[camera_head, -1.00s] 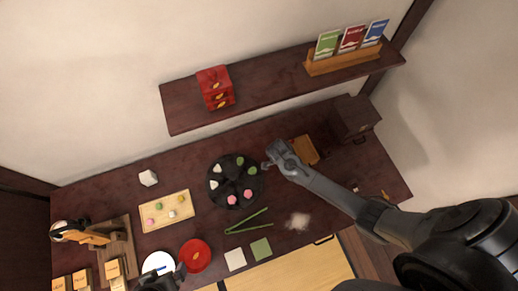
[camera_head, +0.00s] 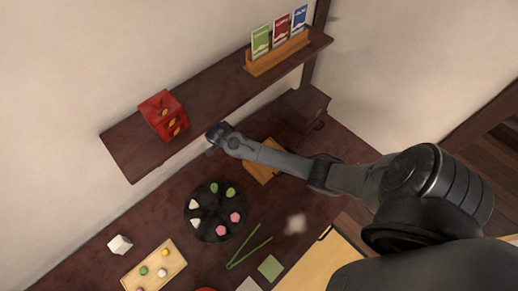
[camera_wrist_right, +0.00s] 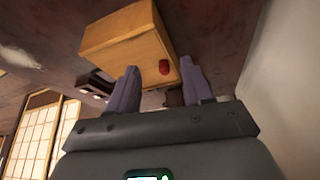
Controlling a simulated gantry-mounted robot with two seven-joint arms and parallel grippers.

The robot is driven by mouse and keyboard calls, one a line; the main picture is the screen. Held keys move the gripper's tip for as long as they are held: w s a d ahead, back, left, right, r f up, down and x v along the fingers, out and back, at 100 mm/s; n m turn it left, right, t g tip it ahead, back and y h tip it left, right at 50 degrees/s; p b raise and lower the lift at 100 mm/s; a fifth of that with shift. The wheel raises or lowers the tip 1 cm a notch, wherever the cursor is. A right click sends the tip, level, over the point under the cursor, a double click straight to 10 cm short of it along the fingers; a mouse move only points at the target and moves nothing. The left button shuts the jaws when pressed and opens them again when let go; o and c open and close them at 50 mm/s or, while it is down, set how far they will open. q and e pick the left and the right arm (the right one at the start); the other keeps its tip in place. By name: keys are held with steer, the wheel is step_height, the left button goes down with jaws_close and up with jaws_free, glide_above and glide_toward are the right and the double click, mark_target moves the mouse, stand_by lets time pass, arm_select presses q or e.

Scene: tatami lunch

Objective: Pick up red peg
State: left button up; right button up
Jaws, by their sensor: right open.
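In the head view the block (camera_head: 262,168) lies on the dark table, partly behind my right arm, and I cannot make out the peg there. My left gripper is not in view.
A dark shelf (camera_head: 205,113) above the table holds a red drawer box (camera_head: 162,115) and a card rack (camera_head: 276,55). A round black tray (camera_head: 212,232), green tongs (camera_head: 248,247) and a dark box (camera_head: 303,106) are on the table.

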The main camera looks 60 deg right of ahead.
steer(key=shift+s+d, duration=0.35)
steer(key=shift+d, duration=0.25)
steer(key=shift+s+d, duration=0.3)
steer(key=shift+d, duration=0.35)
steer(key=shift+s+d, duration=0.35)
steer(key=shift+d, duration=0.25)
steer(key=shift+s+d+f, duration=0.15)
steer(key=shift+s+d, duration=0.05)
steer(key=shift+d, duration=0.1)
steer(key=shift+x, duration=2.35)
steer(key=shift+c, duration=0.2)
jaws_close()
